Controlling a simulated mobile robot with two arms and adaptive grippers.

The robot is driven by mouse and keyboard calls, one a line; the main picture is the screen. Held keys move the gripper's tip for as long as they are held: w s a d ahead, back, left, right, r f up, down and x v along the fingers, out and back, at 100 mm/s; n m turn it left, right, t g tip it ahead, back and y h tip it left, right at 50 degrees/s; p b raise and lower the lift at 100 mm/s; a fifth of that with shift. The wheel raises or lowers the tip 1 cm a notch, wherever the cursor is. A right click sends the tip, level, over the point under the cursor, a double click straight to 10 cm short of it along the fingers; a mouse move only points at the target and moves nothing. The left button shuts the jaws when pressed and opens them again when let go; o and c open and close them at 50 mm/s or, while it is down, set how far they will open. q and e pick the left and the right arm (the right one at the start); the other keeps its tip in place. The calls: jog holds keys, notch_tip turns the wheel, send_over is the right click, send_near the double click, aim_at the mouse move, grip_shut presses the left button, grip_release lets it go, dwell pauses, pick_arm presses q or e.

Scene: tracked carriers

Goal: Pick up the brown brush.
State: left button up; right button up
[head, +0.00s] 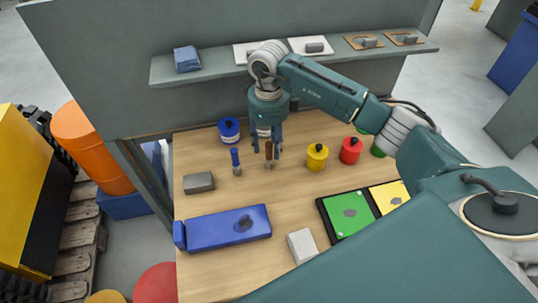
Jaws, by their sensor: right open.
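The brown brush (269,149) stands upright on the wooden table, its brown part uppermost and a greyish part below. My right gripper (268,147) points straight down over the brush from above, its fingers open on either side of it. I cannot tell whether a finger touches the brush. A white-topped can behind is partly hidden by the gripper. A blue brush (236,160) stands upright just left of the gripper. My left gripper is not in view.
On the table (285,205) stand a blue can (229,130), a yellow can (316,158) and a red can (350,151). A grey block (198,183), a blue box (228,227) and a green pad (348,213) lie nearer. A shelf (215,71) runs behind.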

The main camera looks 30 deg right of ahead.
aim_at(269, 157)
jog(key=shift+f+p, duration=0.7)
jog(key=shift+f, duration=2.5)
grip_shut()
